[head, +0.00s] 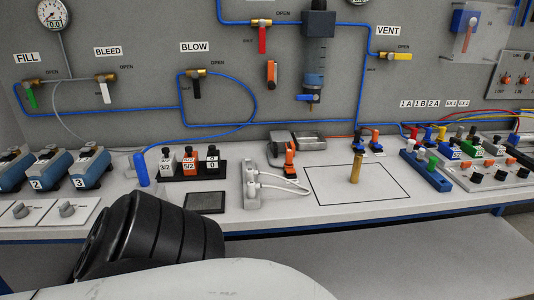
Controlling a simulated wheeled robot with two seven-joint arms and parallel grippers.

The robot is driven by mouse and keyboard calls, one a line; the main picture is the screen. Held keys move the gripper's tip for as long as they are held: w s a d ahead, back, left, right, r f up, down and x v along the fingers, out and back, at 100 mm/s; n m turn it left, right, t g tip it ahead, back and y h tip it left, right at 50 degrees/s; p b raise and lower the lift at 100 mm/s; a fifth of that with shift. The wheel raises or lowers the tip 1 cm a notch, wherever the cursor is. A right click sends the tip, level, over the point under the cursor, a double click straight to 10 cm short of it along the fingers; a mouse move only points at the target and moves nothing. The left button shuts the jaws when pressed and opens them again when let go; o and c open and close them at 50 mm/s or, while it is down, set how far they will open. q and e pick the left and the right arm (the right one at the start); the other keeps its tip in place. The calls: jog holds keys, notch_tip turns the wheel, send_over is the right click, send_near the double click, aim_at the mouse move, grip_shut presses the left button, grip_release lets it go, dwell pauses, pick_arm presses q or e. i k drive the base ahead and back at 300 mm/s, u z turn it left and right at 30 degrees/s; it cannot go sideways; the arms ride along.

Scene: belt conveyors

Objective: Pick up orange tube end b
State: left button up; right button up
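A thin orange tube (338,136) shows at the back of the bench, running left to right near the foot of the panel. At its right are small orange and dark blue fittings (374,137). An upright orange and black piece (290,150) stands on a dark holder to its left. I cannot tell which of these, if any, is end b. Neither gripper is in view. A black ribbed joint and a white link of my own arm fill the lower left and middle foreground.
A brass-coloured post (356,167) stands by an outlined rectangle (360,190) on the bench. A white power strip (251,184), marked blocks (190,162) and a blue rack of coloured plugs (425,170) stand nearby. A grey panel (330,115) with valves rises behind. The outlined area is mostly bare.

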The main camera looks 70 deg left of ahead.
aim_at(289, 155)
jog(key=u, duration=1.75)
